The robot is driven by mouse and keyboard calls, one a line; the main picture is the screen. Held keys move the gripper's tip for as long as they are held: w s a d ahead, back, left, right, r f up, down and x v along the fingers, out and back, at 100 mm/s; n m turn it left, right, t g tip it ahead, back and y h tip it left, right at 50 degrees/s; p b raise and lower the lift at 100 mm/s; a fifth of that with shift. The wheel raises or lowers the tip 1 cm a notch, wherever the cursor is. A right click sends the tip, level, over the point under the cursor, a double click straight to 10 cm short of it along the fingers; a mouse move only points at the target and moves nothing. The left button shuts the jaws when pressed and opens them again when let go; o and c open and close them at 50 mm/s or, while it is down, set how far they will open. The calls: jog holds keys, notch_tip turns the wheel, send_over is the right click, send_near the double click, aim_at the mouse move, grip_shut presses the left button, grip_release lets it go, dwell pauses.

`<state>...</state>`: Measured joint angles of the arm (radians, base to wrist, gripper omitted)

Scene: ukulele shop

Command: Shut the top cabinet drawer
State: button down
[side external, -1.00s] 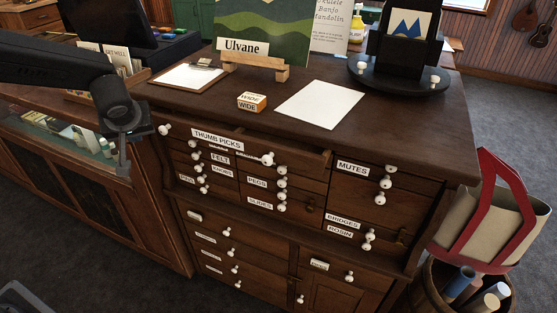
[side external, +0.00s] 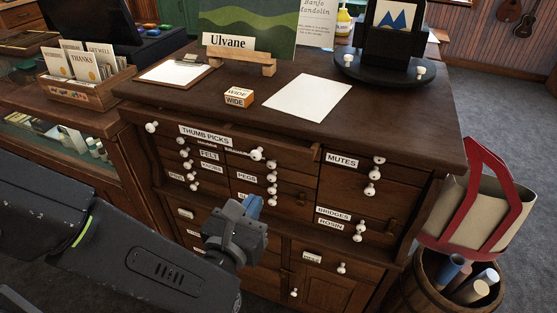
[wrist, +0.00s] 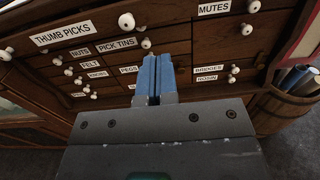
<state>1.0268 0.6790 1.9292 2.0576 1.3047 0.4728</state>
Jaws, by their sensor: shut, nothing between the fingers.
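The dark wooden cabinet (side external: 290,190) has a wide top drawer labelled THUMB PICKS (side external: 205,135), with white knobs at its left (side external: 152,127) and right (side external: 257,154). This drawer stands out past the fronts below it, so it is partly open. In the wrist view the THUMB PICKS drawer front (wrist: 95,32) runs across the upper left. My gripper (side external: 254,204) is in front of the cabinet, below the top drawer. Its blue fingers (wrist: 153,62) are shut with nothing between them. In the side view my gripper hides some lower drawers.
Small drawers with projecting white knobs sit below, and a MUTES drawer (side external: 345,170) is at the right. A white sheet (side external: 307,97), a small WIDE box (side external: 238,97) and a sign stand (side external: 240,60) are on top. A red-handled bag (side external: 480,205) hangs at the right.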

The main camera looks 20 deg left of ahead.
aim_at(283, 154)
jog(key=w, duration=1.3)
jog(key=shift+w, duration=0.2)
jog(key=shift+w+a, duration=0.1)
jog(key=shift+w, duration=2.3)
jog(key=shift+s, duration=0.1)
